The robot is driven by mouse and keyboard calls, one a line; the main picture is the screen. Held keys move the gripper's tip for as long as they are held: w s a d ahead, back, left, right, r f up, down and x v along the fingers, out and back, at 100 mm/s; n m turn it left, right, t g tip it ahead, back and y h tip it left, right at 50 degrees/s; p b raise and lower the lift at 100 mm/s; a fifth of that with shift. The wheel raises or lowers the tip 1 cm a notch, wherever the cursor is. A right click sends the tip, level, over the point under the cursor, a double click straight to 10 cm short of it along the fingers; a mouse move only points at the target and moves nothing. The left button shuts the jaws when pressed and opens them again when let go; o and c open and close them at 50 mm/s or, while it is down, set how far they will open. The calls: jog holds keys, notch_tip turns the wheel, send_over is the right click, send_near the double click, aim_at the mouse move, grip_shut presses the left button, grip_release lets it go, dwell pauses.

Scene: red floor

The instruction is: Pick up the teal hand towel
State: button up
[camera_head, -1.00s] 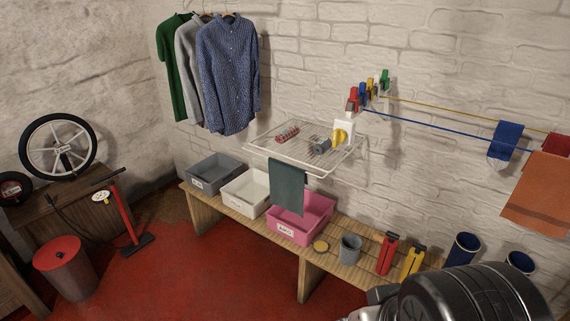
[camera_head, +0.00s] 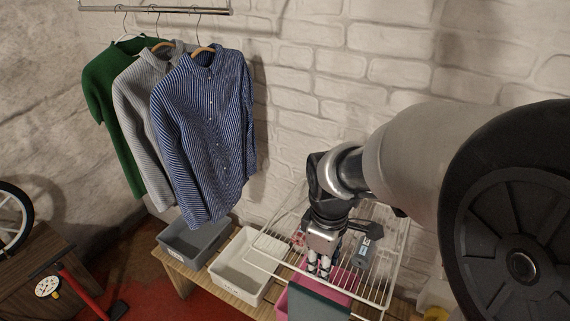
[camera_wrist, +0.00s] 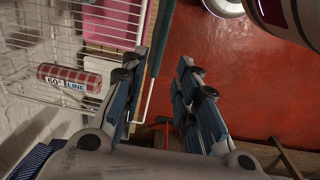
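The teal hand towel (camera_head: 318,303) hangs over the front bar of the white wire drying rack (camera_head: 399,262). Its lower part is cut off by the bottom of the head view. In the wrist view the towel is a narrow dark teal strip (camera_wrist: 163,38) beyond the fingertips, seen nearly edge-on beside the pink bin. My gripper (camera_head: 319,268) points down over the front of the rack, just behind and above the towel in the head view. In the wrist view its two fingers (camera_wrist: 163,60) stand apart with nothing held between them. I cannot tell whether a finger touches the rack.
A red-and-white roll (camera_wrist: 70,80) and a grey item (camera_head: 369,240) lie on the rack. A pink bin (camera_wrist: 105,22) is below, with a white bin (camera_head: 243,284) and grey bin (camera_head: 187,241) to the left. Shirts (camera_head: 205,130) hang at left. Red floor (camera_wrist: 215,50) is open in front.

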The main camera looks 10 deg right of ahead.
jog(key=b, duration=0.4)
send_near(319, 296)
notch_tip(319, 296, down, 5)
jog(key=shift+d+f, duration=0.15)
jog(key=shift+f, duration=0.1)
jog(key=shift+w+f+b, duration=0.2)
jog(key=shift+f+b, duration=1.1)
jog(key=shift+f, duration=1.75)
jog(key=shift+r, duration=0.1)
grip_shut()
